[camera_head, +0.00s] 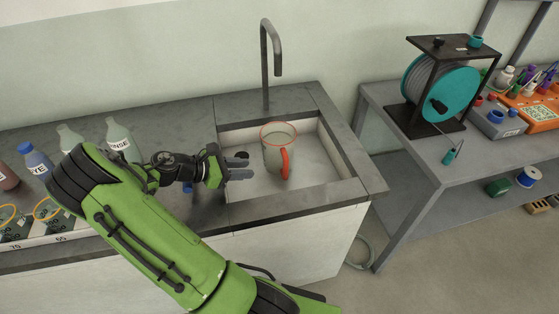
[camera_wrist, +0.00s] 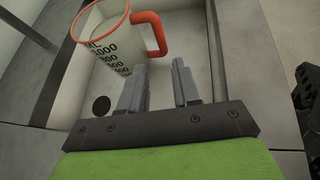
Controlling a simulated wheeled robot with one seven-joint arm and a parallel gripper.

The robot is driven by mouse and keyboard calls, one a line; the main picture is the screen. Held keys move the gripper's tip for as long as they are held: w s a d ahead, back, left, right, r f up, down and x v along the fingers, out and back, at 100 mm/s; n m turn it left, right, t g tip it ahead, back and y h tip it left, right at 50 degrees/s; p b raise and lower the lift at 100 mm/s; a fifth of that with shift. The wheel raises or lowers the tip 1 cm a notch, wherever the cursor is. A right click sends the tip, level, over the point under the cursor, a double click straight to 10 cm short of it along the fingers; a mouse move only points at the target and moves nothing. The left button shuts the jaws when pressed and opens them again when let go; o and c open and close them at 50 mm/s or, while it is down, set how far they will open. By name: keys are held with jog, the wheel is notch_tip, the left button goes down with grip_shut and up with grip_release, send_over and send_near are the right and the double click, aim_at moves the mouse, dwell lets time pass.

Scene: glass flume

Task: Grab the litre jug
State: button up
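The litre jug (camera_head: 277,153) stands upright in the sink (camera_head: 318,160); it is a pale, clear-looking jug with an orange rim and an orange handle facing the front. In the wrist view the jug (camera_wrist: 108,45) is at the upper left, with dark volume marks and its handle towards the right. My gripper (camera_head: 238,166) is just left of the jug at the sink's left side. In the wrist view my gripper's fingers (camera_wrist: 161,80) are apart with nothing between them. They point towards the area below the handle and do not appear to touch it.
A grey tap (camera_head: 270,60) rises behind the sink. Bottles, including a rinse bottle (camera_head: 121,140), stand on the counter to the left. A side bench (camera_head: 400,140) on the right holds a cable reel (camera_head: 440,90). A dark drain (camera_wrist: 101,106) shows in the basin.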

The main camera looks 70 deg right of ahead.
aim_at(280, 155)
jog(key=shift+n+g+h, duration=0.3)
jog(key=b+x, duration=0.5)
jog(key=x, duration=1.2)
jog(key=shift+r, duration=0.15)
jog(key=shift+r, duration=0.1)
grip_shut()
